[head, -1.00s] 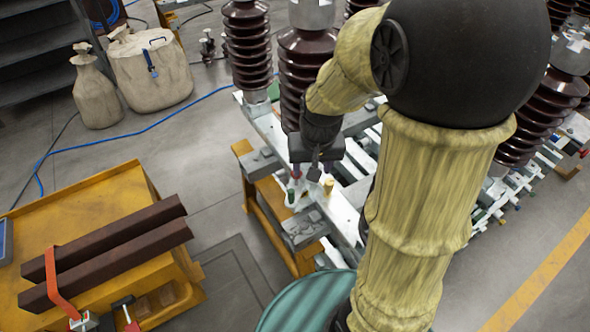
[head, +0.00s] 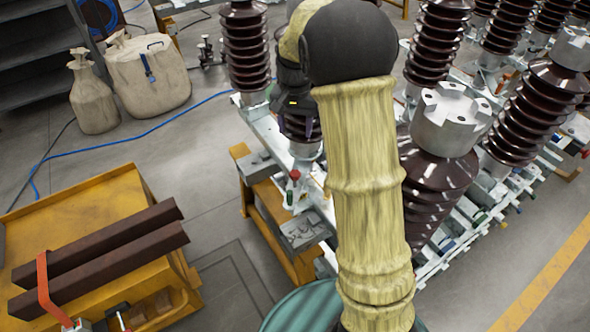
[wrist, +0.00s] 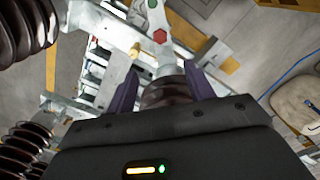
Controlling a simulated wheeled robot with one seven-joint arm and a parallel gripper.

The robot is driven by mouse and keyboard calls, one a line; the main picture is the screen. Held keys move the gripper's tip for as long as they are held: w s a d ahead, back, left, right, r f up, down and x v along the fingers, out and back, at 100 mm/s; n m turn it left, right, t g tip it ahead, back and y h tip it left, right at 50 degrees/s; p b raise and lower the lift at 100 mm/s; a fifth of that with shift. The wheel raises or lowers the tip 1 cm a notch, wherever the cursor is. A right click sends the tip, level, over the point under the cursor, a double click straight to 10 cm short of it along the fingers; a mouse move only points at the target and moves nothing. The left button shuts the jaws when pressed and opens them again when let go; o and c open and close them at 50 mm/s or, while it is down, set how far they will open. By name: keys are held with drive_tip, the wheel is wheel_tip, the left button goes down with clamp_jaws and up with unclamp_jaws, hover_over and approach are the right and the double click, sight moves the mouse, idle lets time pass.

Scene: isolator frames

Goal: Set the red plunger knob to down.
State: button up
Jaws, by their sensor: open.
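The red plunger knob (head: 295,174) stands upright on the near end of the pale metal frame in the head view, above a green part. In the wrist view the red knob (wrist: 160,36) shows end-on as a small red hexagon, beyond my fingertips. My gripper (wrist: 162,85) is open, with its two purple fingers apart. The knob is not between them. A dark brown ribbed part (wrist: 166,92) shows between the fingers; I cannot tell its distance.
Brown ribbed insulators (head: 245,45) stand on the frame around my arm, one large and close on the right (head: 435,185). A small yellow knob (wrist: 135,50) is near the red one. A yellow cart (head: 90,200) carries brown bars at left.

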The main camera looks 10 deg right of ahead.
sight(295, 173)
wheel_tip(295, 173, down, 17)
drive_tip(key=shift+f+p, duration=0.1)
drive_tip(key=shift+p, duration=1.1)
